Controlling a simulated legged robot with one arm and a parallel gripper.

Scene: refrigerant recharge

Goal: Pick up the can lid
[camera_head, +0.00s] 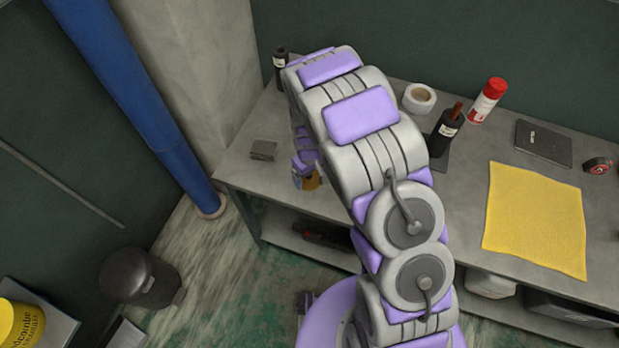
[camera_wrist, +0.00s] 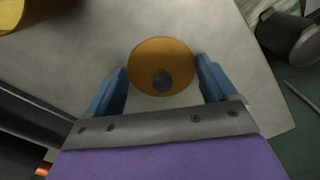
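A round orange piece (camera_wrist: 160,50) with a dark grey spot on it lies between my fingers in the wrist view. It looks like the can lid, seen from above; whether it sits on a can cannot be told there. My gripper (camera_wrist: 161,68) has its two blue fingers apart, one on each side of the orange piece. Small gaps or light contact at the fingertips cannot be told apart. In the head view a bit of orange (camera_head: 312,181) shows beside my gripper at the table's left end, mostly hidden by my arm.
The grey table (camera_head: 465,160) holds a small grey block (camera_head: 263,150), a tape roll (camera_head: 419,98), dark bottles, a red-and-white can (camera_head: 487,100) and a yellow cloth (camera_head: 535,218). A black bin (camera_head: 140,277) and blue pipe (camera_head: 140,90) stand at left.

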